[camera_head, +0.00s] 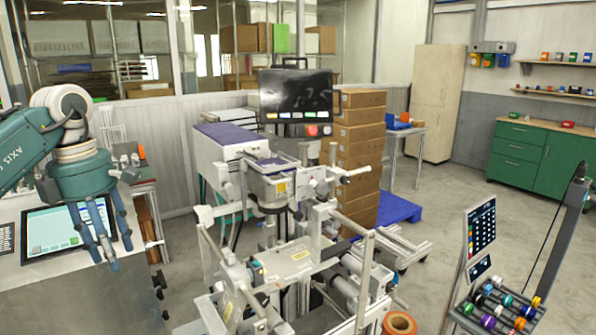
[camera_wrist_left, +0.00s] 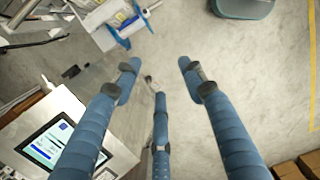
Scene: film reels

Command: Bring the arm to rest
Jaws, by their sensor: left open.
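My left arm (camera_head: 25,150) comes in from the left in the head view, with a teal body and a white wrist joint. Its left gripper (camera_head: 105,258) hangs pointing down, with blue-grey fingers in front of a screen panel. In the left wrist view, the left gripper (camera_wrist_left: 158,75) shows three spread fingers with nothing between them and grey floor beyond. My right gripper is not in either view.
A tablet-like screen (camera_head: 65,230) stands on a grey cabinet beside the left gripper. A large grey machine (camera_head: 290,260) with a black monitor (camera_head: 296,95) fills the middle. Stacked cardboard boxes (camera_head: 358,150) stand behind it. A rack of colored rolls (camera_head: 495,310) is at right. Open floor (camera_head: 440,215) lies between.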

